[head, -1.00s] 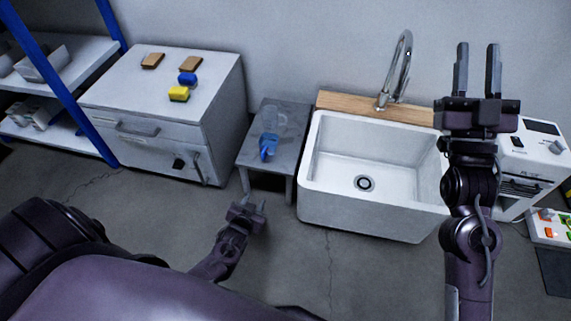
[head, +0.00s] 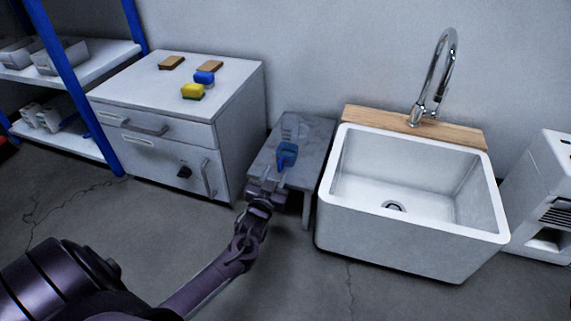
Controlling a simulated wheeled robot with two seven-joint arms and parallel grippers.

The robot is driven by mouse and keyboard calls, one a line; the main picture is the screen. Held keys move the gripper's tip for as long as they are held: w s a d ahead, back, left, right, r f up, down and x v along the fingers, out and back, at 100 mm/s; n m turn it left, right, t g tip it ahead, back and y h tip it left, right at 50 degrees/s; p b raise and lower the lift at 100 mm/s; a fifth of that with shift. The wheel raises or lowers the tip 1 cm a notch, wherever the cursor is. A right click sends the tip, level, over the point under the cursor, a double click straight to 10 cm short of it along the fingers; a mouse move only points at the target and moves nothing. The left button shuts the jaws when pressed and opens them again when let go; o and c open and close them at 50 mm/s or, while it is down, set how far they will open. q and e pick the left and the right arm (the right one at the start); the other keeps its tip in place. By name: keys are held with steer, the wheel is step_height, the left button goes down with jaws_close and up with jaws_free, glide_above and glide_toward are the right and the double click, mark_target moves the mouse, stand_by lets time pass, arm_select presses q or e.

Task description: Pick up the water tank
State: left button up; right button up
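The water tank (head: 287,154), with a blue front part and a clear, see-through part behind it, stands on a small grey table (head: 318,135) between the cabinet and the sink. My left gripper (head: 272,176) is at the table's front edge, just in front of the tank. Its two fingers point toward the tank and look spread apart, with nothing seen between them. Whether a fingertip touches the tank is too small to tell. My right gripper is out of the view.
A white cabinet (head: 165,165) stands left of the table, with yellow, blue and brown sponges on top. A white sink (head: 405,240) with a tap (head: 437,75) stands close on the right. A white machine (head: 545,190) is at the far right. The floor in front is clear.

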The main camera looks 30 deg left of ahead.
mark_target(279, 165)
arm_select(q)
steer(key=shift+b+x, duration=0.6)
steer(key=shift+x, duration=0.6)
steer(key=shift+w+a, duration=0.1)
steer(key=shift+w, duration=0.2)
steer(key=shift+c, duration=0.4)
jaws_close()
steer(key=shift+r, duration=0.2)
